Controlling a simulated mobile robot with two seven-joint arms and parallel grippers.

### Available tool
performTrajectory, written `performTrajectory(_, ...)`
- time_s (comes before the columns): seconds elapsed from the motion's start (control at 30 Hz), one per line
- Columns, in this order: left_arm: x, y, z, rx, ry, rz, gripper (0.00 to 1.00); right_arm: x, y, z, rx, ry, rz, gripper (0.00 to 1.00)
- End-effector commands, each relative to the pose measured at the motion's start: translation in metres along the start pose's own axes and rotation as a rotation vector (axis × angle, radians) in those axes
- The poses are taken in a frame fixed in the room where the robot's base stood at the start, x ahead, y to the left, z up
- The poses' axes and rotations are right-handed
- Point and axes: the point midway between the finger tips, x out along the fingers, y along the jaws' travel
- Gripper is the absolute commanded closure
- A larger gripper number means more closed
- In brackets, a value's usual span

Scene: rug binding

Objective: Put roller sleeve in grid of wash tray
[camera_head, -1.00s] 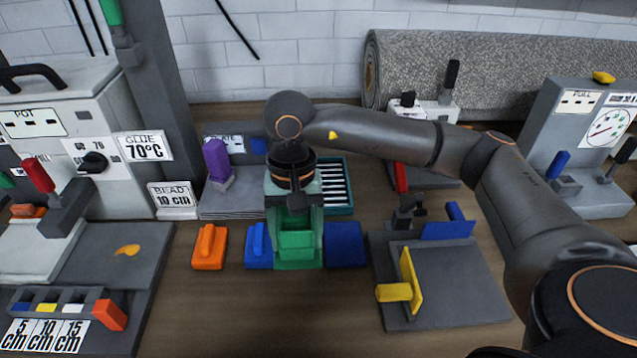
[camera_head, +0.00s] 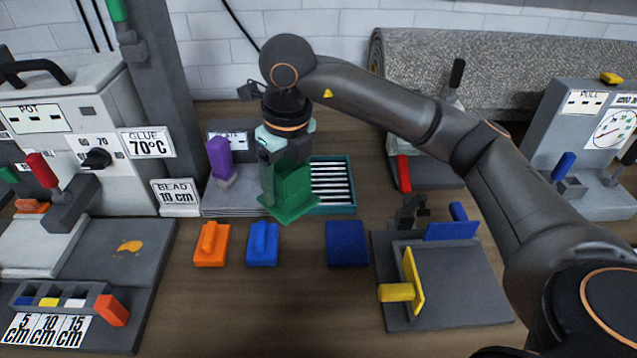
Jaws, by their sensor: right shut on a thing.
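The wash tray (camera_head: 346,208) is a teal tray with a grid of white bars, standing mid-table behind the blue blocks. My right gripper (camera_head: 287,162) is shut on a green block (camera_head: 290,193) with a flat, flared base. It holds the block, slightly turned, above the table at the tray's left side, and the block overlaps the tray's left edge in the picture. I cannot tell which thing is the roller sleeve. My left gripper is not in view.
An orange block (camera_head: 212,246), a blue handled block (camera_head: 262,244) and a dark blue block (camera_head: 346,243) stand in front. A purple-handled piece (camera_head: 219,158) is left of the tray. A grey fixture (camera_head: 455,285) with yellow and blue parts is at right. The front middle is clear.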

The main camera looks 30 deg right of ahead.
Motion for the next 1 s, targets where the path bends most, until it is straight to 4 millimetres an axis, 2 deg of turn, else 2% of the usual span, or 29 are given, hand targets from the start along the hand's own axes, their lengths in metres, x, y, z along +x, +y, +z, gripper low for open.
performTrajectory(0.1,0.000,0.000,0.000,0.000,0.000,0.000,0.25,-0.007,-0.002,0.007,0.258,-0.002,-0.031,1.00)
performTrajectory(0.3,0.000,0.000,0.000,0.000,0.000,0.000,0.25,-0.015,-0.005,0.013,0.585,0.001,-0.071,1.00)
performTrajectory(0.53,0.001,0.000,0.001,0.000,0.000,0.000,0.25,-0.013,-0.013,0.018,0.723,0.003,-0.086,1.00)
performTrajectory(0.67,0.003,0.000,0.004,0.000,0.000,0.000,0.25,0.002,-0.037,0.025,0.731,0.007,-0.087,1.00)
performTrajectory(0.8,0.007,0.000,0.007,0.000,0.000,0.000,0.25,0.019,-0.070,0.035,0.730,0.008,-0.087,1.00)
performTrajectory(0.87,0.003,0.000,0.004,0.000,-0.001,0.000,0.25,0.022,-0.085,0.040,0.729,0.007,-0.089,1.00)
performTrajectory(1.0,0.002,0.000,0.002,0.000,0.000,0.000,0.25,0.049,-0.108,0.045,0.724,0.008,-0.089,1.00)
